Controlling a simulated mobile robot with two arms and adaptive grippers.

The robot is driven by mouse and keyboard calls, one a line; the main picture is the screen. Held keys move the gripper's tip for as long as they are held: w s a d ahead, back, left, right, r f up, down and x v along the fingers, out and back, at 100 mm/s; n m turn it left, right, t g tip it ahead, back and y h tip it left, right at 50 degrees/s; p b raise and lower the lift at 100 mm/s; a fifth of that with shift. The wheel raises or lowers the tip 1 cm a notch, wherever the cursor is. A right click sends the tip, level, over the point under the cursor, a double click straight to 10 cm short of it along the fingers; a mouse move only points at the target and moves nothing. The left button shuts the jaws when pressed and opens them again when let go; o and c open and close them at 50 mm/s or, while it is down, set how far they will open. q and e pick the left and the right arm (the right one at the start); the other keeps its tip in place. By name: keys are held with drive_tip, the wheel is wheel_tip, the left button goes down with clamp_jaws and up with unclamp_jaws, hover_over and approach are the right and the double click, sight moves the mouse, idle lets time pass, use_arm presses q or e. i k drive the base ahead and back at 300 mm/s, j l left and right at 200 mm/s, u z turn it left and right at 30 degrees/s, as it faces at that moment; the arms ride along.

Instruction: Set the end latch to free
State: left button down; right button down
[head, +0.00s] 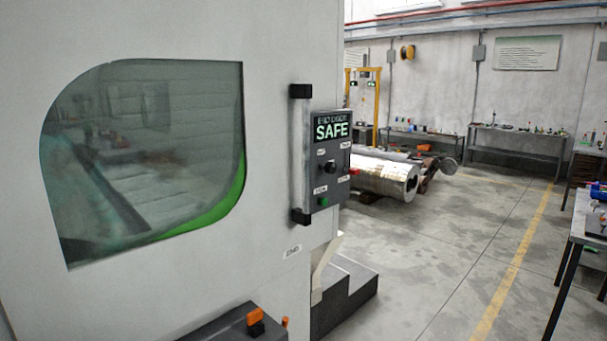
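A dark control panel (343,185) is on the right side of the white machine. Its display (331,127) reads SAFE in green under a smaller line that seems to say END DOOR. Below it is a black knob (330,166) between two small labels too blurred to read. A green button (323,202) sits lower, with small labels above it and to its right. Which way the knob points is not clear. Neither of my grippers is in view.
The machine door has a tinted window (150,150) and a vertical handle (302,155) beside the panel. An orange-topped switch (255,317) is at the bottom. Dark steps (345,295) stand below the panel. Metal cylinders (385,178) lie behind. The floor (455,260) at right is open.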

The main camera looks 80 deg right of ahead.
sight(354, 172)
drive_tip(key=z, duration=2.8)
drive_tip(key=i+l, duration=0.1)
drive_tip(key=l, duration=0.15)
